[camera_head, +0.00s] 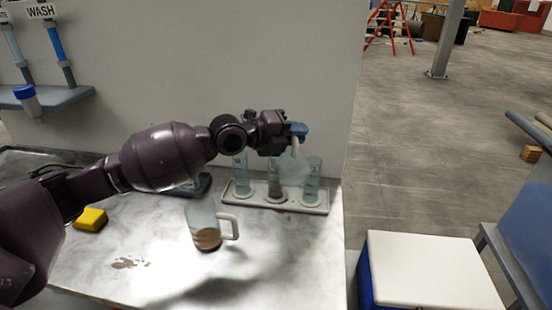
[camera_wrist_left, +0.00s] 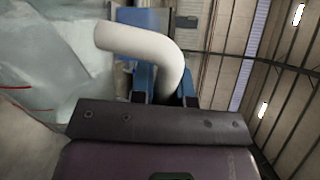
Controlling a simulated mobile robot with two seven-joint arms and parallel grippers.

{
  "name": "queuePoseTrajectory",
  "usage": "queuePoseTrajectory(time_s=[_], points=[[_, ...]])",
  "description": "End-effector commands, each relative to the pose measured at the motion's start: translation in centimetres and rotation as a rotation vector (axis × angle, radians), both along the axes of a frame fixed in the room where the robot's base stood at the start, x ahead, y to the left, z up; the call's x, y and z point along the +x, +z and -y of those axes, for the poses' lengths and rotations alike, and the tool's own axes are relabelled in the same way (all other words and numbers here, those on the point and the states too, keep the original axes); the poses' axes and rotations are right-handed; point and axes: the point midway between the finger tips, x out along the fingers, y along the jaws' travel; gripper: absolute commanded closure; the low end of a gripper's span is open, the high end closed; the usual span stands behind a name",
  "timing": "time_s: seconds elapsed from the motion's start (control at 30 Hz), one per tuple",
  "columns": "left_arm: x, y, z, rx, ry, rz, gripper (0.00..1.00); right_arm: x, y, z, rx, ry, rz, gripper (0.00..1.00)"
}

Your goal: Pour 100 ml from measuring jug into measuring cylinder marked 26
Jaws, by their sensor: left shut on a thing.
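My left gripper (camera_head: 297,131) is shut on the white handle (camera_wrist_left: 150,45) of a clear measuring jug (camera_head: 293,168). The wrist view shows the handle between the blue fingers and the clear jug wall (camera_wrist_left: 60,65) with red marks at left. The jug is held at the rack, in front of or over the middle and right cylinders; the exact relation is hard to tell. Three clear measuring cylinders stand in a pale rack (camera_head: 240,199): left (camera_head: 240,172), middle (camera_head: 274,187) with brownish content low down, and right (camera_head: 312,178). Their numbers are too small to read.
Another clear jug (camera_head: 204,220) with a white handle and brown content stands on the bench (camera_head: 270,255). A brown spill (camera_head: 130,263) and a yellow block (camera_head: 90,219) lie to the left. A wall stands behind. A white-lidded blue box (camera_head: 430,270) is at right.

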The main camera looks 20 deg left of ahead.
Motion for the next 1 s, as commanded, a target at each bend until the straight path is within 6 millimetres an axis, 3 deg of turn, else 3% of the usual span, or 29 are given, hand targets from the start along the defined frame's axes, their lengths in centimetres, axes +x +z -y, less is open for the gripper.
queuePoseTrajectory(time_s=[0.37,1.0], points=[[0.3,0.2,-0.3,-0.02,0.0,-0.019,1.0,0.9,-0.2,-0.2,0.0,0.006,0.015,0.57],[0.6,0.6,-0.5,-0.059,0.0,-0.057,1.0,0.5,-1.4,-0.2,0.0,0.007,-0.002,0.57]])
